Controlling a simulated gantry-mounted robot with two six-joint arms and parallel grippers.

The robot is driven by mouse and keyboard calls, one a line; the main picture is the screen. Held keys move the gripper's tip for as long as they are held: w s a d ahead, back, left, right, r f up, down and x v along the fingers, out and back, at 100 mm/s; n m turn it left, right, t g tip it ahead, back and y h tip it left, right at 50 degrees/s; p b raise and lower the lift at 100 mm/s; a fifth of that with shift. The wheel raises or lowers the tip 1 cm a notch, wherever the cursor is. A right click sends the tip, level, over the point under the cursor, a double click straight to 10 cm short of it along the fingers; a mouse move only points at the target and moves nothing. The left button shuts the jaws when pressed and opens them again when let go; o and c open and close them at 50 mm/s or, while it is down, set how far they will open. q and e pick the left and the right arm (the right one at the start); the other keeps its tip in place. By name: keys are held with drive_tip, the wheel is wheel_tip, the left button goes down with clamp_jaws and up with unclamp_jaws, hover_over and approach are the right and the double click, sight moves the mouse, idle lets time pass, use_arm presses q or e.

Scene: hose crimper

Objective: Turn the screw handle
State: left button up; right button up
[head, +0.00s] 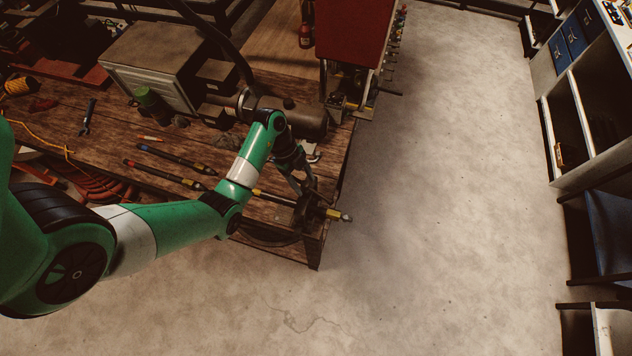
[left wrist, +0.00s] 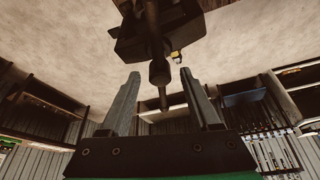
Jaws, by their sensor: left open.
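The dark hose crimper (head: 306,213) sits at the front right corner of the wooden bench, with a hose through it. In the left wrist view, its dark body (left wrist: 135,45) is at the top, and a dark rod, likely the screw handle (left wrist: 159,72), points down from it. My left gripper (head: 307,190) is at the crimper, partly overlapping it in the head view. In the left wrist view, its two fingers (left wrist: 163,93) are spread apart on either side of the rod, with visible gaps. I cannot tell the depth between them. My right gripper is not in view.
Loose hose pieces (head: 176,158) and a wrench (head: 87,117) lie on the bench (head: 110,145). A grey box (head: 150,62) and a red cabinet (head: 352,32) stand behind. The concrete floor (head: 450,180) to the right is clear up to the shelves (head: 567,135).

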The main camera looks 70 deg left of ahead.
use_arm(q)
drive_tip(key=shift+f, duration=0.1)
clamp_jaws()
idle(0.3)
idle(1.1)
